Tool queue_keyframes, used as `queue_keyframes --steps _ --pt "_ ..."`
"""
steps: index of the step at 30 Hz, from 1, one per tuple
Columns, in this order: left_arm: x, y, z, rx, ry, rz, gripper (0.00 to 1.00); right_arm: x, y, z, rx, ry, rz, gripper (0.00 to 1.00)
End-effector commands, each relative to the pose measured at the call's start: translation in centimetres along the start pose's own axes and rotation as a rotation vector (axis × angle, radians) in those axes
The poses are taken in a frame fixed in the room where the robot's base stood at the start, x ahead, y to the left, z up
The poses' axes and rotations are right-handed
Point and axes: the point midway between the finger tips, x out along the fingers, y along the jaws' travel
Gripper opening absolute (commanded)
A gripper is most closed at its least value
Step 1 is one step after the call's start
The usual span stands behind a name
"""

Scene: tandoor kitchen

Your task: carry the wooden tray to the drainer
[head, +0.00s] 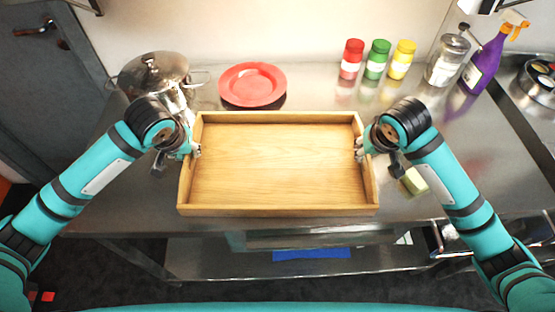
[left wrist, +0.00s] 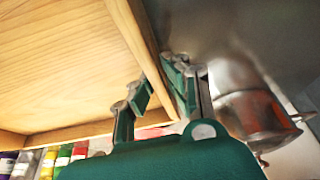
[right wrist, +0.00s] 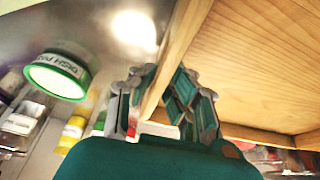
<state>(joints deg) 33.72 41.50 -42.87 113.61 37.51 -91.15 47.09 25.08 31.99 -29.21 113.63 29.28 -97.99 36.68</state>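The wooden tray (head: 278,160) is a wide, shallow, empty box in the middle of the head view, over the steel counter. It looks level; I cannot tell for sure whether it touches the counter. My left gripper (head: 194,150) is at the tray's left wall, with one finger inside and one outside, closed on it in the left wrist view (left wrist: 160,88). My right gripper (head: 360,150) straddles the right wall in the same way, as the right wrist view (right wrist: 158,95) shows. I cannot clearly identify the drainer.
A red plate (head: 252,84) and a steel pot (head: 153,76) stand behind the tray. Red, green and yellow jars (head: 377,60), a glass jar (head: 447,60) and a purple spray bottle (head: 485,62) stand back right. A metal basin (head: 538,84) holds round items. A pale green-yellow item (head: 414,181) is beside my right gripper.

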Motion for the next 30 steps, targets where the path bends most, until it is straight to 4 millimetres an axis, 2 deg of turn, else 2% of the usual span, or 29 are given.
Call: queue_keyframes --steps 20,30 --pt "-0.3 0.0 -0.2 -0.002 0.004 0.001 0.0 -0.3 0.0 -0.2 -0.001 0.004 0.001 0.0" --pt "-2.8 0.0 -1.3 -0.006 0.006 0.001 0.0 -2.7 0.1 -1.1 -0.004 0.001 0.002 0.0"
